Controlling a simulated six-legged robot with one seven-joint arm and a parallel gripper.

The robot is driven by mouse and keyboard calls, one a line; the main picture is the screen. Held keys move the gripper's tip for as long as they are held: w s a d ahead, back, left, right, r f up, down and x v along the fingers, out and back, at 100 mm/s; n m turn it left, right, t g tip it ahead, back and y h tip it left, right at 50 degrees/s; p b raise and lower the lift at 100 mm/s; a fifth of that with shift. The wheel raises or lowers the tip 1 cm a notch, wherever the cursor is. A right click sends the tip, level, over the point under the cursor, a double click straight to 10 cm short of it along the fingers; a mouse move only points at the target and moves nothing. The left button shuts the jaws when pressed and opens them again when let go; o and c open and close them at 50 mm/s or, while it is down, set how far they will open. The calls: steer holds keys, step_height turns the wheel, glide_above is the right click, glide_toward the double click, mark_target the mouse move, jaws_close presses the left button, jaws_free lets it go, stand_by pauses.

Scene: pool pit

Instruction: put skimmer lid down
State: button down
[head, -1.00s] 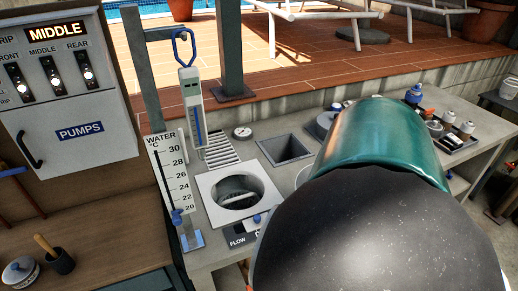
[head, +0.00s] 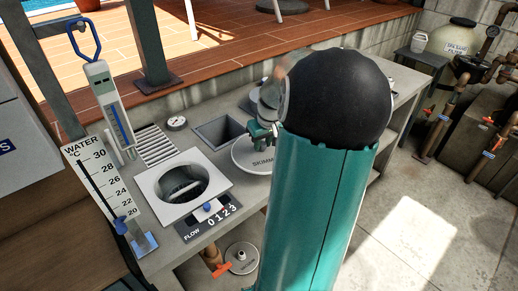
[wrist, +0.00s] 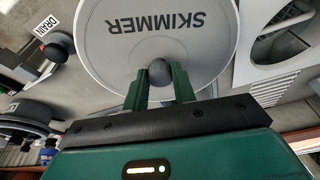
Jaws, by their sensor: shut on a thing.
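The skimmer lid (head: 246,157) is a round pale grey disc marked SKIMMER, and it also fills the top middle of the wrist view (wrist: 165,45). My gripper (wrist: 158,80) is shut on the lid's dark round knob. In the head view my gripper (head: 262,132) shows as green jaws at the lid, right of the skimmer opening. My arm hides the lid's right side. The skimmer opening (head: 150,183) is a round hole in a pale square frame on the grey bench, uncovered, with something pale inside. Whether the lid touches the bench, I cannot tell.
A square recess (head: 219,131) lies behind the lid. A FLOW slider (head: 208,210) sits in front of the opening, and a water thermometer board (head: 105,190) stands to its left. A grate (head: 158,145) and a gauge (head: 176,123) lie behind. Pipes (head: 460,95) stand at right.

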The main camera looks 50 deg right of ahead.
mark_target(262, 151)
steer(key=shift+w+d+f, duration=0.25)
steer(key=shift+w+f, duration=0.05)
steer(key=shift+f, duration=0.15)
steer(key=shift+w+d+f, duration=0.25)
steer(key=shift+f, duration=1.65)
steer(key=shift+f, duration=0.2)
steer(key=c, duration=1.1)
jaws_free()
steer(key=shift+c, duration=0.2)
steer(key=shift+r, duration=0.1)
steer(key=v, duration=1.2)
